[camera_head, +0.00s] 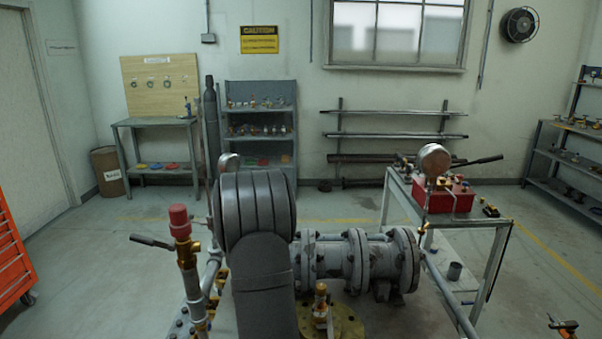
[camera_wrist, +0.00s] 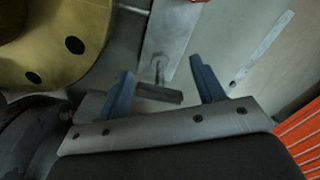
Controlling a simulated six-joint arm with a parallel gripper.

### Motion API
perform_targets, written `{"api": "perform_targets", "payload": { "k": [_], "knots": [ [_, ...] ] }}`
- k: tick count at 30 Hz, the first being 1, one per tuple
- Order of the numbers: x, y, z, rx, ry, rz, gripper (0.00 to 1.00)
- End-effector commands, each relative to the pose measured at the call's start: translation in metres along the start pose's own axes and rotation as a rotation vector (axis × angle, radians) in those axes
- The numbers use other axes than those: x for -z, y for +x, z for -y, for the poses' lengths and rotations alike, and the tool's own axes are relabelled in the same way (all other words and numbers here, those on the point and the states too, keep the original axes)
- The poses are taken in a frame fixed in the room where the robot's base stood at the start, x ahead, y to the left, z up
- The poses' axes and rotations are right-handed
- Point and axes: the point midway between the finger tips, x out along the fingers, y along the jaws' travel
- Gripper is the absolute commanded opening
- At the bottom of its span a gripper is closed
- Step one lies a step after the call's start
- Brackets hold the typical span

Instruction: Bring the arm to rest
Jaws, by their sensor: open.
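My gripper (camera_wrist: 162,68) shows in the wrist view with its two blue-grey fingers spread wide apart. Beyond and between the fingers are a thin curved rod and a dark bar (camera_wrist: 158,93); I cannot tell how far off they are. A brass-coloured flange (camera_wrist: 60,62) with dark bolt holes fills the upper left of that view. In the head view my own arm covers the middle, and the gripper is hidden. The grey flanged pipe assembly (camera_head: 335,262) lies just right of my arm. A brass flange with a small fitting (camera_head: 345,322) stands in front of it.
A red-capped valve (camera_head: 180,220) with a dark lever handle (camera_head: 152,241) rises left of my arm. A pressure gauge (camera_head: 434,160) and a red toolbox (camera_head: 450,196) are at the right bench (camera_head: 470,222). An orange cabinet (camera_head: 12,250) stands far left. Open floor lies behind.

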Motion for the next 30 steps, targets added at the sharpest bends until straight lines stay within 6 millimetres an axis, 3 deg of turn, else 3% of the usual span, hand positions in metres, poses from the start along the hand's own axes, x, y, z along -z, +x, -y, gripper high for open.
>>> {"api": "perform_targets", "payload": {
  "k": [18, 30],
  "knots": [
    [0.0000, -0.0002, 0.0000, 0.000, -0.475, 0.000, 0.62],
    [0.0000, -0.0082, 0.0000, 0.000, -0.534, 0.001, 0.62]
  ]
}}
